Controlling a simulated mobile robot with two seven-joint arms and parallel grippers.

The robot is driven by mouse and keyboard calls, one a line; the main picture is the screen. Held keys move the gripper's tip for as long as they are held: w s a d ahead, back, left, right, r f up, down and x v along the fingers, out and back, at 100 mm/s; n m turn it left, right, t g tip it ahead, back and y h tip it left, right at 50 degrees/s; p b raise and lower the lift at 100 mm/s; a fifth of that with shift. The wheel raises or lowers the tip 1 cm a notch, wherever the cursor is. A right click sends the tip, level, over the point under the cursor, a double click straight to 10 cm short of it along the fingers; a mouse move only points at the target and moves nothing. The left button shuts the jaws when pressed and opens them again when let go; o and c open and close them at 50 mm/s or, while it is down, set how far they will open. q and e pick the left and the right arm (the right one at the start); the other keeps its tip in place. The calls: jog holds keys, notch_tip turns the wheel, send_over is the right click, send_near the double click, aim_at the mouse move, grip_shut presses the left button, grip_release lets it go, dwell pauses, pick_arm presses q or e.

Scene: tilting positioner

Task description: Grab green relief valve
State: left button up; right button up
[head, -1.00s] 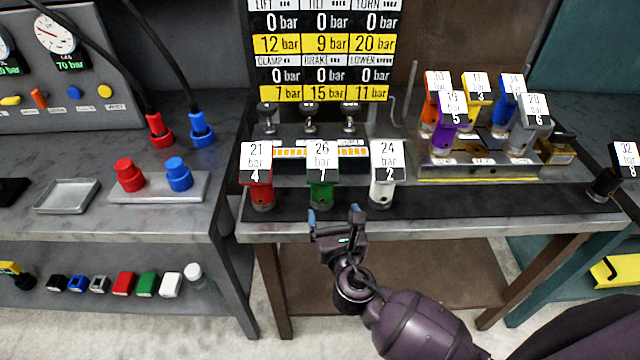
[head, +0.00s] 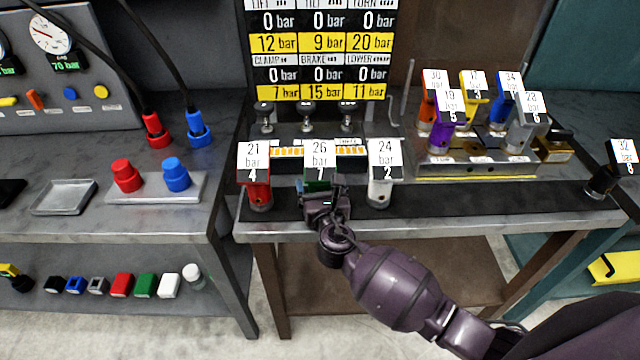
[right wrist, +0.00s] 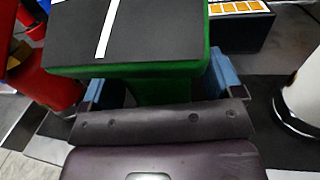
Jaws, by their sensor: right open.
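The green relief valve (head: 318,184) stands upright on the black strip at the bench's front edge, under a white and black tag reading 26 bar and 7. My right gripper (head: 322,190) is at the valve from the front and hides its lower part in the head view. In the right wrist view the green valve (right wrist: 165,90) lies between the two blue fingertips (right wrist: 158,85), one on each side. The jaws are open around it. I cannot tell if a finger touches it. My left gripper is not in view.
A red valve (head: 258,190) stands close left and a white valve (head: 380,190) close right. Behind are a small orange-marked block and a rack (head: 475,172) of several coloured valves. A black valve (head: 600,182) stands far right. The front strip between white and black valves is clear.

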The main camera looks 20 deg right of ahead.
jog(key=shift+c, duration=0.5)
jog(key=c, duration=1.4)
jog(key=shift+r, duration=0.15)
jog(key=shift+c, duration=0.5)
